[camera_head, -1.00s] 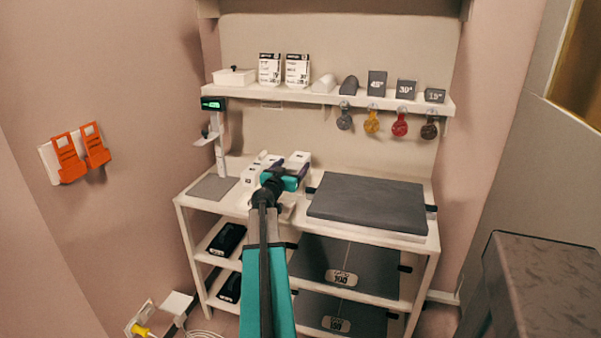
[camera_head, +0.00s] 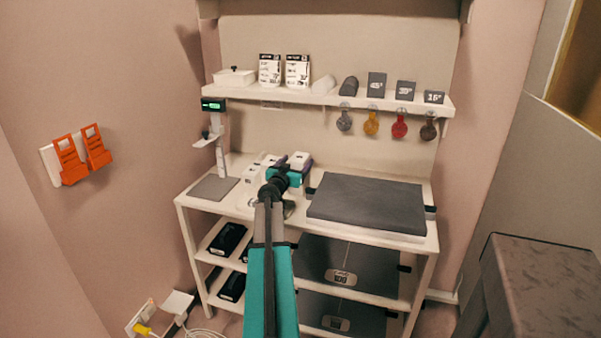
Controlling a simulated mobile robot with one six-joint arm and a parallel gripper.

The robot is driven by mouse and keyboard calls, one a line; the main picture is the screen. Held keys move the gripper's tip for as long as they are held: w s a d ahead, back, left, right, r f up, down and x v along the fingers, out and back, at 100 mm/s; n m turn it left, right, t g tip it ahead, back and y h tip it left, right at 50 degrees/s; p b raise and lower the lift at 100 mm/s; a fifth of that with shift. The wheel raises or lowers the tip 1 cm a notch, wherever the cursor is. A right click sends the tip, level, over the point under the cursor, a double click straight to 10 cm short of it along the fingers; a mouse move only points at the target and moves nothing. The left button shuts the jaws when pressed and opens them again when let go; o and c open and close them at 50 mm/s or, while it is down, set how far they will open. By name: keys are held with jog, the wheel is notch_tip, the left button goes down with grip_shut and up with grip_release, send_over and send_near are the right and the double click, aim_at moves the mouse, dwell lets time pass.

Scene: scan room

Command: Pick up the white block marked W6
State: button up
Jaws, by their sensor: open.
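Several small white blocks stand together on the white table (camera_head: 238,211), left of the dark pad. One white block (camera_head: 300,158) shows just beyond my gripper, and others (camera_head: 262,161) stand to its left. Their markings are too small to read, so I cannot tell which is W6. My gripper (camera_head: 296,173) is over the table at the blocks, and its wrist hides part of them. Its fingertips are partly hidden; it is open, and I see nothing held.
A dark grey pad (camera_head: 368,203) covers the table's right side. A stand with a green display (camera_head: 213,104) rises at the left, by a grey mat (camera_head: 213,187). A shelf (camera_head: 330,98) runs above. A dark-topped stand (camera_head: 545,285) is at front right.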

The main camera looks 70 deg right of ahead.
jog(key=shift+d+p, duration=0.35)
jog(key=shift+d, duration=1.1)
jog(key=shift+c, duration=0.3)
jog(key=shift+r, duration=0.1)
grip_shut()
